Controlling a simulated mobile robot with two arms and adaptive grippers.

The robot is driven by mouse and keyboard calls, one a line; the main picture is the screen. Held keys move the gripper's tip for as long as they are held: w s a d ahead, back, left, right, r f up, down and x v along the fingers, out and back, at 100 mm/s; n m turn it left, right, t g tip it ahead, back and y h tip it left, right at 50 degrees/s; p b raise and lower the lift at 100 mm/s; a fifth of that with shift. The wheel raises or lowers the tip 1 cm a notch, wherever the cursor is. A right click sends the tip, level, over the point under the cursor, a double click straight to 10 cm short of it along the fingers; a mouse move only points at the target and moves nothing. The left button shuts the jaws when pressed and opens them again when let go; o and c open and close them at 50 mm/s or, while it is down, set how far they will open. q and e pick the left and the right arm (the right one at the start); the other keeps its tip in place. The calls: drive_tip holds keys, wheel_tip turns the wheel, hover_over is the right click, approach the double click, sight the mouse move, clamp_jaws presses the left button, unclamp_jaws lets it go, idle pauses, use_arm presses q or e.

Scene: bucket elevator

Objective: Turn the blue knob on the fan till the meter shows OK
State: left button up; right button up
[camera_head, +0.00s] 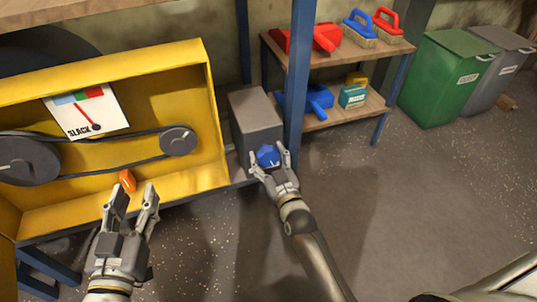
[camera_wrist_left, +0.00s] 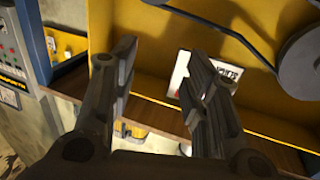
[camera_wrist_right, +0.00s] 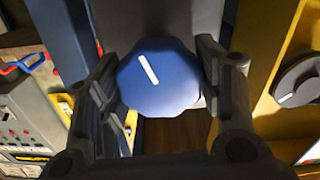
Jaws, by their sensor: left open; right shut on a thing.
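The blue knob (camera_head: 268,154) is on the front of a grey box (camera_head: 254,112) beside the yellow housing. My right gripper (camera_head: 269,162) is shut on it, with a finger on each side. In the right wrist view the knob (camera_wrist_right: 158,90) is faceted, and its white mark tilts up and to the left. The meter (camera_head: 88,110) in the housing has blue, green and red bands and reads SLACK. Its red needle points up and left, toward the blue side. My left gripper (camera_head: 136,196) is open and empty in front of the housing.
The yellow housing (camera_head: 212,125) holds two dark pulleys and a belt (camera_head: 105,137). An orange piece (camera_head: 127,181) is at its lower edge. A blue post (camera_head: 298,75) and a tool shelf (camera_head: 345,112) stand to the right. Green (camera_head: 447,78) and grey bins are further right. The front floor is clear.

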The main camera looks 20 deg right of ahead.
drive_tip(key=m+p, duration=0.2)
drive_tip(key=m, duration=0.1)
drive_tip(key=shift+r, duration=0.1)
drive_tip(key=m+p, duration=0.2)
drive_tip(key=m, duration=0.2)
use_arm(q)
drive_tip(key=s+a+f+g+y, duration=0.1)
drive_tip(key=s+a+f+g, duration=0.2)
drive_tip(key=s+f+g, duration=0.3)
drive_tip(key=s+a+f+g+y, duration=0.2)
drive_tip(key=s+f+g, duration=0.4)
drive_tip(key=f, duration=0.3)
drive_tip(key=shift+s+a+n, duration=0.4)
drive_tip(key=shift+s, duration=0.4)
use_arm(e)
drive_tip(key=shift+m, duration=0.5)
use_arm(q)
drive_tip(key=shift+f, duration=0.1)
use_arm(e)
drive_tip(key=o, duration=1)
drive_tip(key=s, duration=1.2)
drive_tip(key=shift+d, duration=0.2)
